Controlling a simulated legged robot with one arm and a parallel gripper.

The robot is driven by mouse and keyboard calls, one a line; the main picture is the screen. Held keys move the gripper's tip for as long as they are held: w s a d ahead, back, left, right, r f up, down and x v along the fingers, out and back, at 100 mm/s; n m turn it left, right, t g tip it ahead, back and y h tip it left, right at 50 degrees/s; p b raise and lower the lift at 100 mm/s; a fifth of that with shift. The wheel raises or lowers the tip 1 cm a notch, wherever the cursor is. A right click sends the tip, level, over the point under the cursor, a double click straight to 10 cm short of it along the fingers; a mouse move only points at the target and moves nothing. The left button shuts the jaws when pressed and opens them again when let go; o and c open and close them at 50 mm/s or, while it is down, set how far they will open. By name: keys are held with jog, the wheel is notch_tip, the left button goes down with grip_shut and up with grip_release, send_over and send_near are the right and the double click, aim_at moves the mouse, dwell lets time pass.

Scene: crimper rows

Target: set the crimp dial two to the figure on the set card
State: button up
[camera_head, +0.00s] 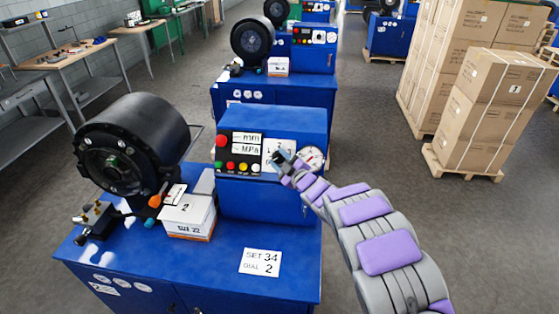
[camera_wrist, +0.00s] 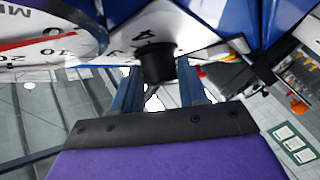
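The set card (camera_head: 261,262) lies on the blue machine's front top and reads SET 34, DIAL 2. My gripper (camera_head: 281,158) is at the white dial plate (camera_head: 268,153) on the control panel, covering part of it. In the wrist view, a black knob (camera_wrist: 158,62) stands out from a white plate with figures (camera_wrist: 195,35). My gripper's two fingers (camera_wrist: 160,82) are on either side of the knob, with no clear gap, so it looks shut on it. The knob's pointer is hidden, and I cannot read its setting.
A round gauge (camera_head: 312,158) sits just right of my gripper. Coloured buttons (camera_head: 243,166) and MPa labels are left. A black crimp head (camera_head: 130,145) and a white box (camera_head: 188,217) stand on the machine. More machines stand behind; stacked cartons (camera_head: 490,110) are right, with open floor between.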

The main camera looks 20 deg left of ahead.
jog(key=shift+f, duration=0.1)
jog(key=c, duration=0.6)
jog(key=shift+o, duration=0.2)
jog(key=shift+s, duration=0.1)
jog(key=shift+f, duration=0.15)
